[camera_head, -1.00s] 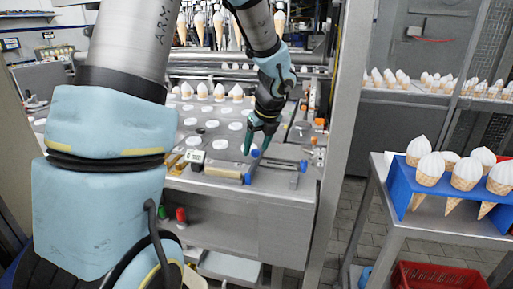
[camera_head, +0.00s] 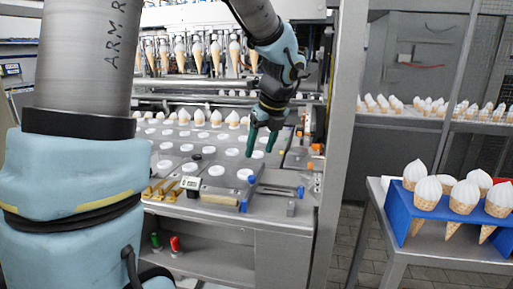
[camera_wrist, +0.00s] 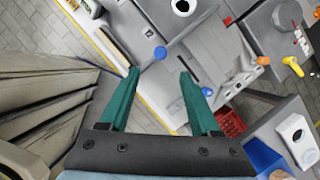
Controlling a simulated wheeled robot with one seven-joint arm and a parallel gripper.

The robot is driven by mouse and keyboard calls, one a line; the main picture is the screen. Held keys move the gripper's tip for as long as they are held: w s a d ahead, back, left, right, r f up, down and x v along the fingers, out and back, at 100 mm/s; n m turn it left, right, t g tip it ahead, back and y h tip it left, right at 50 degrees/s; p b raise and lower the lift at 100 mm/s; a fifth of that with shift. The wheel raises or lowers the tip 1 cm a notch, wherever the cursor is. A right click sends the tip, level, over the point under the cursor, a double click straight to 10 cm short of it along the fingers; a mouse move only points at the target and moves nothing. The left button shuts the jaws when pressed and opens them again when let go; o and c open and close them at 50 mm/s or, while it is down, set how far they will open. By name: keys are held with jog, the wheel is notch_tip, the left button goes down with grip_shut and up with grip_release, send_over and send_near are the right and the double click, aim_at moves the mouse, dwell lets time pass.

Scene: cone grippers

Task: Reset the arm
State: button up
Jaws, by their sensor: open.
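My gripper (camera_head: 260,144) hangs above the machine's work surface (camera_head: 215,165) near its right side, with its green fingers pointing down. In the wrist view my gripper (camera_wrist: 160,82) shows two green fingers spread apart with nothing between them. The machine surface and the floor show below the fingers there. My arm reaches in from the upper part of the head view.
A blue rack (camera_head: 399,214) of ice cream cones stands on a metal table at right. More cones hang in the machine (camera_head: 197,50) and line a back shelf. A metal post (camera_head: 345,130) stands right of my gripper. A red crate (camera_wrist: 231,122) shows in the wrist view.

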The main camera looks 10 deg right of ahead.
jog(key=s+a+f+n+g, duration=0.1)
jog(key=s+a+f+n, duration=0.2)
jog(key=a+n, duration=0.4)
jog(key=s+a+f+n+h, duration=0.1)
jog(key=s+a+f+n, duration=0.2)
jog(key=a+n, duration=0.4)
jog(key=s+a+f+n+g, duration=0.1)
jog(key=s+a+f+n, duration=0.2)
jog(key=n, duration=1.4)
jog(key=s+a, duration=0.1)
jog(key=a, duration=0.3)
jog(key=shift+s+f+g+h, duration=0.3)
jog(key=shift+h, duration=0.1)
